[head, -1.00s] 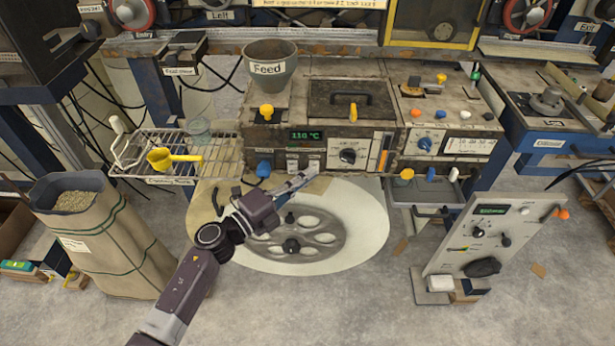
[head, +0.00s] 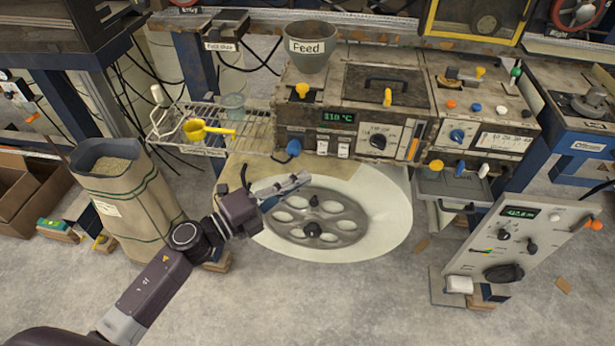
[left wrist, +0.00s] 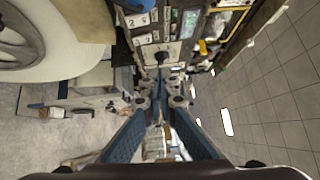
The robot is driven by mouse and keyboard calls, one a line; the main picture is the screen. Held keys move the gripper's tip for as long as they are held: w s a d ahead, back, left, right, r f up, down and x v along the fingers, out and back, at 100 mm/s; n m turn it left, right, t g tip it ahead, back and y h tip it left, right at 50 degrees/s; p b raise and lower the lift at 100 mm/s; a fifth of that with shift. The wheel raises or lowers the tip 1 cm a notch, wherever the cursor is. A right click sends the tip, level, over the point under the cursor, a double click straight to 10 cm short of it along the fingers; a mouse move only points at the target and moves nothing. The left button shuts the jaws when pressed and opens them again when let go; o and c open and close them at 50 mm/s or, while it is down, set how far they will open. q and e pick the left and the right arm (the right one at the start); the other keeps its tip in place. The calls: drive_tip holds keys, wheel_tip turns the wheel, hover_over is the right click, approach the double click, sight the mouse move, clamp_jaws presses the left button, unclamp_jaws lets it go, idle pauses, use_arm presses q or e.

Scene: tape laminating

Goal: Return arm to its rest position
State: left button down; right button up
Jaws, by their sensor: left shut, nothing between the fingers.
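My left arm comes in from the lower left of the head view. My right gripper is not in view.
The heated machine with the Feed pot (head: 308,50) stands behind the disc. A wire rack (head: 255,130) with a yellow scoop (head: 200,130) is at its left. A sack of pellets (head: 125,200) stands on the left floor. A tilted control panel (head: 530,245) is at the right. The front floor is clear.

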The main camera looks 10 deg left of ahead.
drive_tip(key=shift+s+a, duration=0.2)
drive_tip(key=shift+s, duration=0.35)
